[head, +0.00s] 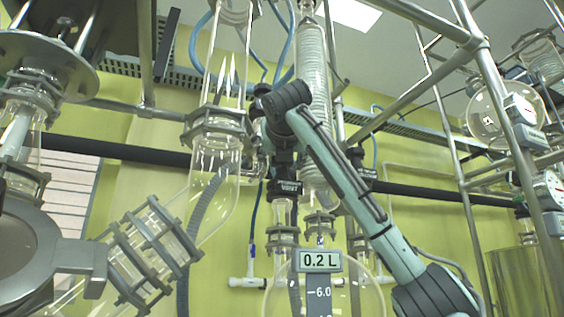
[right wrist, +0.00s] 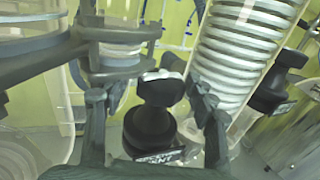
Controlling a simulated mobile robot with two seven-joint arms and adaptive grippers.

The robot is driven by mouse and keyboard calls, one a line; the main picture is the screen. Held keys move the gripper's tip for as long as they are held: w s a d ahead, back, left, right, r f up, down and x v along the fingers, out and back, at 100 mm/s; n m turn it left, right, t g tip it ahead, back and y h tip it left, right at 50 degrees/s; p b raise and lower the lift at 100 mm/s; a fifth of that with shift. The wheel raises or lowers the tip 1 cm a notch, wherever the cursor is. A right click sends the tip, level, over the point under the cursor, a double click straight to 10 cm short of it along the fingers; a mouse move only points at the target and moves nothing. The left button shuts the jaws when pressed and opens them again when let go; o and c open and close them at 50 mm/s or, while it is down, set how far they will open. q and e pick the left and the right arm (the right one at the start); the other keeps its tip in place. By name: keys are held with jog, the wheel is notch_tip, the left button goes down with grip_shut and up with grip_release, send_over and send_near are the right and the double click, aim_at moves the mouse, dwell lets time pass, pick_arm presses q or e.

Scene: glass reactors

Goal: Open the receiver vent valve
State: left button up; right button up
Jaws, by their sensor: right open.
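The vent valve shows in the right wrist view as a black knob (right wrist: 160,112) with a pale top edge and a dark lettered plate below it. My right gripper (right wrist: 151,95) is open, with one finger on each side of the knob and a visible gap to it. In the head view my right gripper (head: 284,158) is just above a dark plate (head: 290,187) with white letters, and the knob is hidden there. The round glass receiver (head: 350,292) with a "0.2 L" label is below. My left gripper is not seen.
A coiled glass condenser (head: 313,85) rises close behind my right gripper. A wide glass tube with a clamp (head: 218,125) stands to the left. Metal frame bars (head: 500,110) stand at the right. Another black knob (right wrist: 272,92) is right of my right finger.

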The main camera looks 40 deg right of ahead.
jog(key=c, duration=0.9)
jog(key=n+t+y, duration=0.1)
jog(key=n+y, duration=0.1)
jog(key=y, duration=0.1)
jog(key=n+t+y, duration=0.1)
jog(key=n+y, duration=0.1)
jog(key=shift+d+t+y, duration=0.2)
jog(key=shift+t+y, duration=0.1)
jog(key=shift+y, duration=0.1)
jog(key=shift+c, duration=0.2)
jog(key=n+y, duration=0.2)
jog(key=y, duration=0.1)
jog(key=n+y, duration=0.2)
jog(key=y, duration=0.1)
jog(key=shift+a+y, duration=0.15)
jog(key=shift+y, duration=0.25)
jog(key=o, duration=0.9)
jog(key=shift+o, duration=0.2)
